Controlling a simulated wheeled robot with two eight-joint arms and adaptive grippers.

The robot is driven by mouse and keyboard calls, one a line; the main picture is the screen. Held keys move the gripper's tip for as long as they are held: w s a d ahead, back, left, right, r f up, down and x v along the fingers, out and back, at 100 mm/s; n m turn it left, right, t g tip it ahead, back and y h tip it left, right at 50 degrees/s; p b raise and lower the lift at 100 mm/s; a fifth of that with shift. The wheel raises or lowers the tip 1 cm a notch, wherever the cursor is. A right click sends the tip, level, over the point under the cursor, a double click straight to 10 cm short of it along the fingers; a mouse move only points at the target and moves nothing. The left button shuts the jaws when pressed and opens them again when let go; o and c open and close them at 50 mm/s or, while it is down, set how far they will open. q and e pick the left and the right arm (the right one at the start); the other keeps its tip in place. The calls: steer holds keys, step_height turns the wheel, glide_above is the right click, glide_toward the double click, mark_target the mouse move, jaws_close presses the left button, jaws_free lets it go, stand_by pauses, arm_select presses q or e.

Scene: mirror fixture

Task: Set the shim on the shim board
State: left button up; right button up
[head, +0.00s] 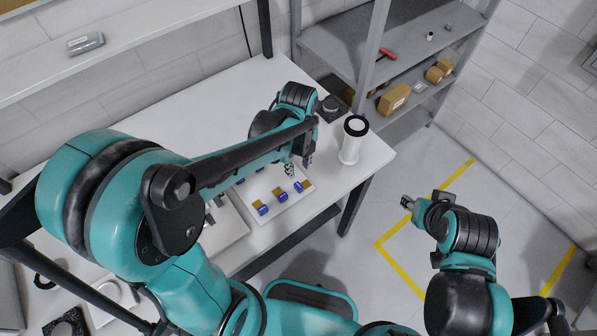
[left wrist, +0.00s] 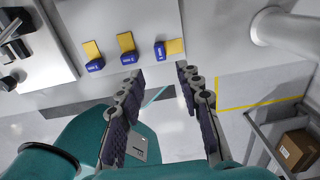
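The white board (head: 283,209), which I take for the shim board, lies on the table and bears several blue blocks with yellow tabs, one of them at its front (head: 263,209). In the left wrist view, three such pieces stand along the board's near edge, the middle one (left wrist: 130,57) between two others. I cannot tell which piece is the shim. My left gripper (head: 298,164) is above the board's right part; its fingers (left wrist: 160,74) are apart with nothing between them. My right gripper (head: 407,204) is over the floor, right of the table, too small to read.
A white cylinder with a dark rim (head: 352,141) stands at the table's right end, near my left gripper. A second tray (head: 232,233) with metal parts lies left of the board. A grey shelf (head: 345,45) with boxes stands behind. The table's back is clear.

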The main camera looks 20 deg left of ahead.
arm_select(q)
steer(key=s+a+r+n+t, duration=0.2)
steer(key=s+r+n+t, duration=0.1)
steer(key=n, duration=0.9)
steer(key=s+a+r+n+t, duration=0.3)
steer(key=s+r+n+t, duration=0.1)
steer(key=n, duration=0.9)
steer(key=shift+s+a+r+n, duration=0.25)
steer(key=shift+s+r, duration=0.2)
steer(key=shift+r, duration=0.6)
